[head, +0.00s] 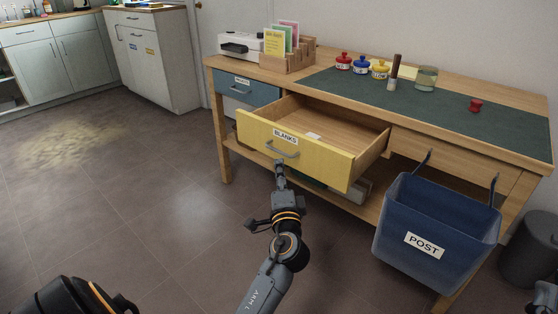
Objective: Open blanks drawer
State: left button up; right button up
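The yellow blanks drawer (310,158), labelled BLANKS, stands pulled out from the wooden desk. Its inside is visible and holds one small white item (314,135). Its grey bar handle (282,149) is on the front face. My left gripper (280,166) is at the handle, just below its middle, seen from behind. The fingers are small and partly hidden, so I cannot tell whether they are closed around the bar. My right gripper is not clearly visible; only a dark arm part shows at the lower right edge.
A blue drawer (246,90) left of the yellow one is closed. A blue POST bin (440,218) hangs at the desk's right front. On the desk (330,72) are a printer, card rack, ink bottles, a stamp and a jar. Floor at left is clear.

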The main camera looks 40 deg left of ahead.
pick_arm(q)
jog(key=shift+v, duration=2.3)
